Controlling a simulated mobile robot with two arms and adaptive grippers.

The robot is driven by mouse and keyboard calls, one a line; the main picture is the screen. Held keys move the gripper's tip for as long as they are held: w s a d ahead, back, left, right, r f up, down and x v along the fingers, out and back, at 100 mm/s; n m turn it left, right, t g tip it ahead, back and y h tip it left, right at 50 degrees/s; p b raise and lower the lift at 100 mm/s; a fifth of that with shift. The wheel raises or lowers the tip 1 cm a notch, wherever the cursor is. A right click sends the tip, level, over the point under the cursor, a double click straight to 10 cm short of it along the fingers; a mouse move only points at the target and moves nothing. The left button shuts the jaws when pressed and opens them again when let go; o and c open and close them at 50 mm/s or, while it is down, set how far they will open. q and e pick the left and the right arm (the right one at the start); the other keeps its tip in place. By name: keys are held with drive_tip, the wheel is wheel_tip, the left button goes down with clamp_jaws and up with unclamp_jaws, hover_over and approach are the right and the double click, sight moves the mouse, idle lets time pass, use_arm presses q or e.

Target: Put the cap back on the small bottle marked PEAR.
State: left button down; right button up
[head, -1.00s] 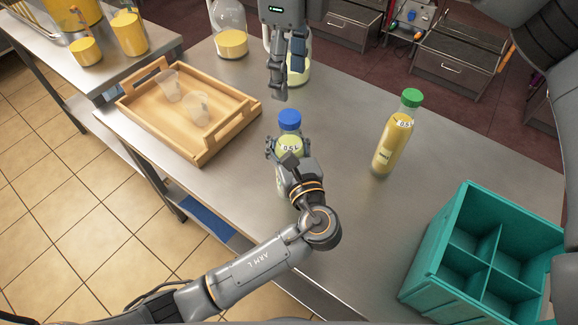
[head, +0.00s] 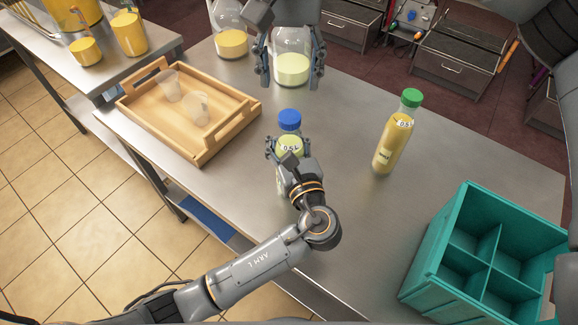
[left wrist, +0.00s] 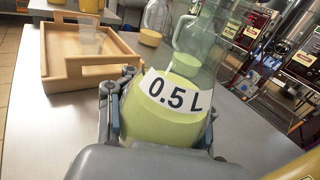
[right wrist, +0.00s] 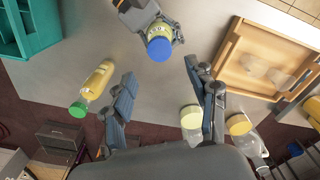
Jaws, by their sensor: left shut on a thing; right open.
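The small bottle (head: 283,180) stands on the steel table with pale yellow-green liquid and a 0.5 L label. It also shows in the left wrist view (left wrist: 152,112); I cannot read PEAR on it. My left gripper (head: 287,150) is shut around its body. A blue cap (head: 289,117) sits upright on its mouth and also shows in the right wrist view (right wrist: 159,49). I cannot tell how tightly it sits. My right gripper (head: 293,80) is open and empty, its fingers spread, behind and above the cap and apart from it.
A green-capped bottle (head: 391,140) stands to the right. A teal divided crate (head: 430,245) is at front right. A wooden tray (head: 190,150) with clear cups is left. Glass jars (head: 293,68) stand at the back, one behind my right gripper. Table between bottles is clear.

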sight(290, 116)
drive_tip(key=shift+n, duration=1.4)
drive_tip(key=shift+f, duration=4)
